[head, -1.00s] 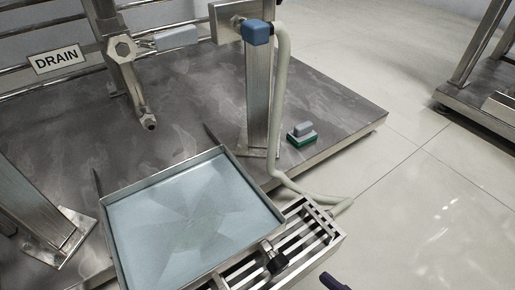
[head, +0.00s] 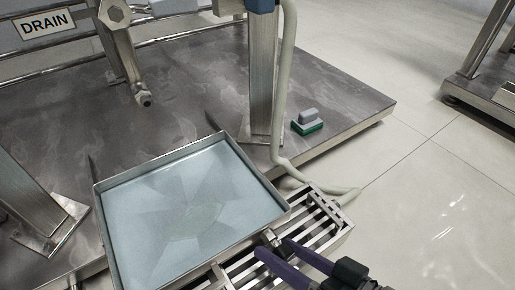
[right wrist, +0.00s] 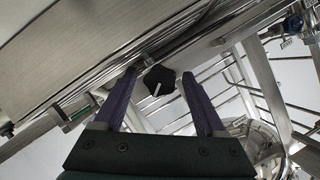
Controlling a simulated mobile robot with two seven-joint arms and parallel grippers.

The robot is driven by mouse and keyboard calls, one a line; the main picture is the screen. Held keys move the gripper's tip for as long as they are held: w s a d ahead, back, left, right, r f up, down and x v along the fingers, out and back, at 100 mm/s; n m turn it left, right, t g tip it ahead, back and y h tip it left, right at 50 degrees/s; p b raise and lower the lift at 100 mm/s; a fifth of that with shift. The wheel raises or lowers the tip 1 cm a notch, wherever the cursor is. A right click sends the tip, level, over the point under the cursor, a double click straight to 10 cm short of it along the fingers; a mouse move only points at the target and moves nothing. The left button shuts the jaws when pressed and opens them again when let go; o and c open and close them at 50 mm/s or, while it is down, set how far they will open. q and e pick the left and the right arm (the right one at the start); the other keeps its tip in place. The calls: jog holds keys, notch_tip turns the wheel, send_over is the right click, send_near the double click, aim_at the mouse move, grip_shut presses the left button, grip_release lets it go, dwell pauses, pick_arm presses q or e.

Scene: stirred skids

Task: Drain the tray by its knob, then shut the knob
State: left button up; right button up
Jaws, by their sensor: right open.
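The metal tray (head: 160,162) holds pale blue, clear liquid (head: 190,215) spread over its whole floor. The knob is black and star-shaped in the right wrist view (right wrist: 156,76), on a metal fitting under the tray's edge. In the head view only its metal stem (head: 270,238) shows, and my fingers hide the rest. My right gripper (head: 274,248) has purple fingers. It is open, with one finger on each side of the knob in the right wrist view. I cannot tell whether the fingers touch it. My left gripper is not in view.
A slatted metal grate (head: 320,212) lies beside and below the tray. A pale hose (head: 283,100) runs down a post to the floor. A green and grey brush-like block (head: 307,122) lies on the platform (head: 345,95). A DRAIN sign (head: 46,22) hangs at the back left.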

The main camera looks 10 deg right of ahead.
jog(key=shift+c, duration=0.3)
grip_shut()
dwell(0.4)
